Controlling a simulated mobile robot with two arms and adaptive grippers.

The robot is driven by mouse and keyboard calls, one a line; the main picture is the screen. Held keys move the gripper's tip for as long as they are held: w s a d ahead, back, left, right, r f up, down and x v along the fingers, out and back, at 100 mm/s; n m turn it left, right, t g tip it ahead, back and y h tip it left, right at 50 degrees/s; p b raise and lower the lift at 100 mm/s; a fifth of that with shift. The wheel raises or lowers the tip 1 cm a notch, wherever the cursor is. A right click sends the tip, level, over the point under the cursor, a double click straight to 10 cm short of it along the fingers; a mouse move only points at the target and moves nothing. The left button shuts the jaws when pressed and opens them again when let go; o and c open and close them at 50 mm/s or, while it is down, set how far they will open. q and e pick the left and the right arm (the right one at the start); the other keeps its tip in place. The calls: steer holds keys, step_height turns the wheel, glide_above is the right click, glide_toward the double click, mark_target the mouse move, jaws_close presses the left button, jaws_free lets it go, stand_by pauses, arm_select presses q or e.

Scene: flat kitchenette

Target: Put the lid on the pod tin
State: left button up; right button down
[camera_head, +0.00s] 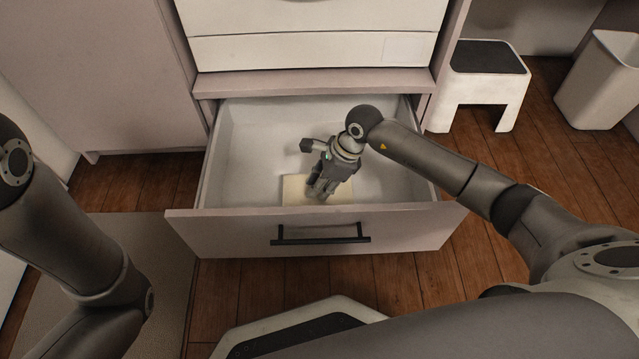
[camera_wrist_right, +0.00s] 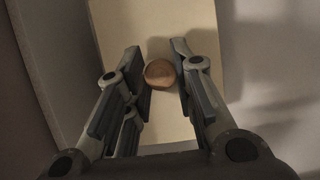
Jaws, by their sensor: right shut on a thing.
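A flat cream rectangular lid (camera_head: 294,188) lies low inside the open drawer, near its front panel. In the right wrist view the lid (camera_wrist_right: 160,22) has a round wooden knob (camera_wrist_right: 160,73) between my fingers. My right gripper (camera_head: 319,191) reaches down into the drawer over the lid. I cannot make out a separate pod tin, nor tell whether one is under the lid. My left arm is at the left; its gripper is out of view.
The white-lined drawer (camera_head: 250,135) is pulled out, with a dark bar handle (camera_head: 320,234) on its front. The drawer floor around the lid looks clear. A step stool (camera_head: 487,75) and a white bin (camera_head: 600,85) stand at the right. A rug (camera_head: 165,260) lies at the left.

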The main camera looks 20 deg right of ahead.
steer(key=shift+f+b, duration=0.4)
steer(key=shift+f, duration=0.15)
stand_by(0.4)
steer(key=c, duration=1.1)
jaws_free()
steer(key=shift+c, duration=0.2)
steer(key=shift+r, duration=0.1)
